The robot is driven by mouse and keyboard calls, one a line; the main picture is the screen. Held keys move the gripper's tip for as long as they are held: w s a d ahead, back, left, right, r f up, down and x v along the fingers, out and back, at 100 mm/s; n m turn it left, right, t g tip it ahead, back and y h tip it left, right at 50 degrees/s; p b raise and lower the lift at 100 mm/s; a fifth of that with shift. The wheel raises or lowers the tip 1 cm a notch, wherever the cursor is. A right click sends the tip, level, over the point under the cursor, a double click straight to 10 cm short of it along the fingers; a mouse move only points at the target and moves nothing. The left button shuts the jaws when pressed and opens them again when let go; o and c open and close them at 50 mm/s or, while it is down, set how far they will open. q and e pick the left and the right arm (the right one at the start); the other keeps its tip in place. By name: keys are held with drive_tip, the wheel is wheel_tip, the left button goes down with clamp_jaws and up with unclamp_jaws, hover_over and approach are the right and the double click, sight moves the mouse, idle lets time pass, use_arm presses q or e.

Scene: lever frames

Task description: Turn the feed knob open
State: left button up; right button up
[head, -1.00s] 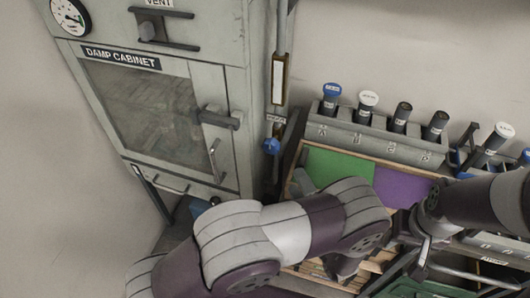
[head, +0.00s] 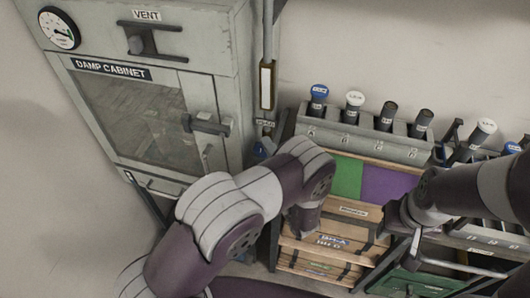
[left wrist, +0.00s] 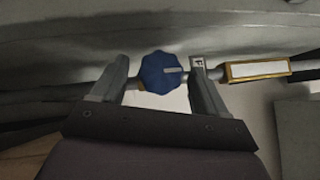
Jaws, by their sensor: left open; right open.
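The feed knob is a blue lobed knob (left wrist: 161,72) with a pale marker bar, on a thin pipe in the left wrist view. In the head view only a bit of the blue knob (head: 261,149) shows beside the cabinet, largely behind my left arm. My left gripper (left wrist: 160,88) is open, with one finger on each side of the knob and gaps visible; I cannot tell whether it touches. Its fingers are hidden in the head view. My right gripper (head: 399,213) is at the right, away from the knob; its fingertips are hard to make out.
The grey damp cabinet (head: 120,130) with its door handle (head: 207,124) stands left of the pipe. A yellow-framed gauge (head: 267,86) is on the pipe above the knob. A rack (head: 350,138) of several capped tools and wooden drawers (head: 325,245) stand to the right.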

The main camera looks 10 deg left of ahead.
use_arm(q)
drive_tip(key=shift+c, duration=0.3)
drive_tip(key=c, duration=1)
